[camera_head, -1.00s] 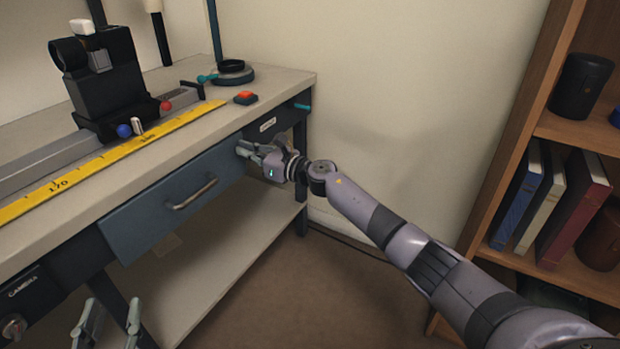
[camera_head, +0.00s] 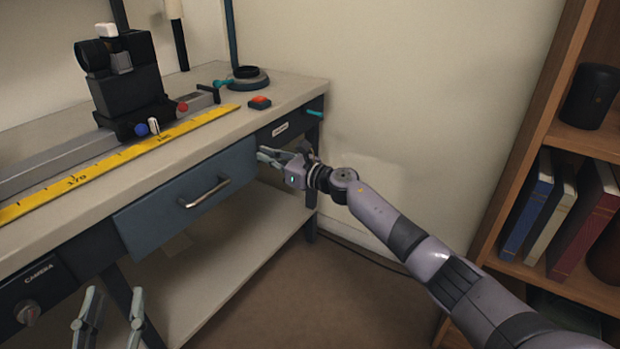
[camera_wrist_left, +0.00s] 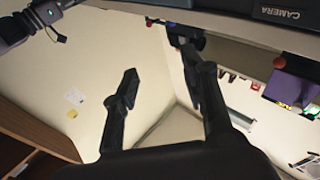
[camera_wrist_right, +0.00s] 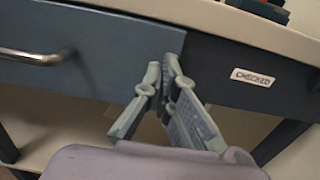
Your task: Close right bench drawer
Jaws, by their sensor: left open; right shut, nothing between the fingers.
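The right bench drawer (camera_head: 190,196) has a plain blue front and a metal bar handle (camera_head: 204,194). In the head view its front stands somewhat forward of the bench frame. In the right wrist view the drawer front (camera_wrist_right: 110,50) fills the upper left, with its handle (camera_wrist_right: 35,56) at the left edge. My right gripper (camera_head: 264,154) is shut and empty at the right end of the drawer front. Its fingertips (camera_wrist_right: 166,62) overlap that edge in view; I cannot tell whether they touch. My left gripper (camera_head: 114,293) is open and empty, low in front of the bench.
The benchtop (camera_head: 50,165) carries a yellow ruler (camera_head: 120,160), a black device (camera_head: 125,85) and a red button (camera_head: 260,102). A "CHECKED" label (camera_wrist_right: 252,77) is on the dark panel right of the drawer. A lower shelf (camera_head: 225,240) is below. A bookcase (camera_head: 505,180) stands at right.

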